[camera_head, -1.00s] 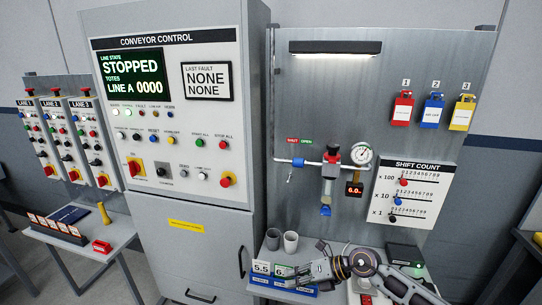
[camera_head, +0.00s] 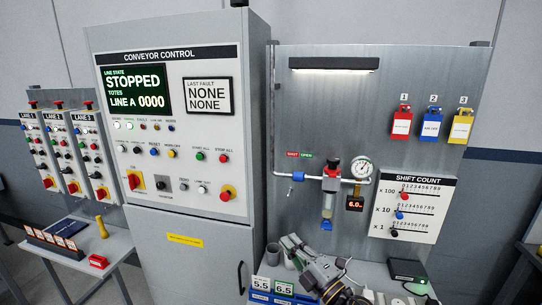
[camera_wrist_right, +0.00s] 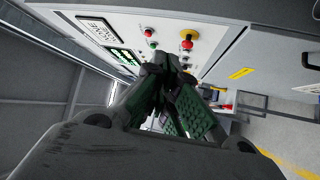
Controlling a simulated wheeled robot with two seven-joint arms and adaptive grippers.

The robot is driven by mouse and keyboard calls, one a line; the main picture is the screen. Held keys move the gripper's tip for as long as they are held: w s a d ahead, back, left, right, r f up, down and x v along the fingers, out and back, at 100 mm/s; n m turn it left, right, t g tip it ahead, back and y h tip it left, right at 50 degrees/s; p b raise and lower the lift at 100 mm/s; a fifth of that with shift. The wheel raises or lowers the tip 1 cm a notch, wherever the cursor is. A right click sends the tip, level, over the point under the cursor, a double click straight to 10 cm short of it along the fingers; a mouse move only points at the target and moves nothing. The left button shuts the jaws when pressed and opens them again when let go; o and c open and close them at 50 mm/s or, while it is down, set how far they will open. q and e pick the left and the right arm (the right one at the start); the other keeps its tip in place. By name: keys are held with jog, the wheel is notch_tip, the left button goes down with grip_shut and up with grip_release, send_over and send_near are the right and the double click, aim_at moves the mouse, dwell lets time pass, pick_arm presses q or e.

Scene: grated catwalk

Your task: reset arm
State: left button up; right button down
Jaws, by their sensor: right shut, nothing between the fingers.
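My right gripper (camera_head: 291,243) shows in the head view above the right side table, with its arm coming in from the bottom. Its fingers point up and to the left, in front of the lower edge of the grey panel. It is shut with nothing between the fingers. In the right wrist view, the closed dark-green fingers (camera_wrist_right: 172,65) point toward the control cabinet face. I cannot tell the exact gap between fingertips and cabinet. My left gripper is in neither view.
The conveyor control cabinet (camera_head: 190,225) reads STOPPED. Right of it, the grey panel (camera_head: 310,110) carries a pressure gauge (camera_head: 362,168) and the shift count board (camera_head: 412,205). A grey cup (camera_head: 273,253), number cards (camera_head: 262,284) and a dark box (camera_head: 408,269) sit near my gripper.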

jog(key=s+d+f+m+g+h, duration=0.1)
jog(key=s+d+f+m+h, duration=0.1)
jog(key=d+f+m+h, duration=0.45)
jog(key=s+d+f+m+g+h, duration=0.1)
jog(key=d+f+m+h, duration=0.3)
jog(key=d+m+h, duration=0.5)
jog(key=s+d+f+m+g+y, duration=0.1)
jog(key=s+f+m+g+y, duration=0.15)
jog(key=s+f+g, duration=0.65)
jog(key=s+f+m+g+y, duration=0.1)
jog(key=s+f+m+g, duration=0.3)
jog(key=s, duration=0.9)
notch_tip(320, 180, down, 34)
jog(key=s+n, duration=0.1)
jog(key=s, duration=0.2)
jog(key=s+d+f, duration=0.2)
jog(key=s+f, duration=0.7)
jog(key=s, duration=0.2)
jog(key=s+d+f, duration=0.2)
jog(key=s+f, duration=0.8)
jog(key=shift+s+f+g, duration=0.3)
jog(key=shift+s+g, duration=0.1)
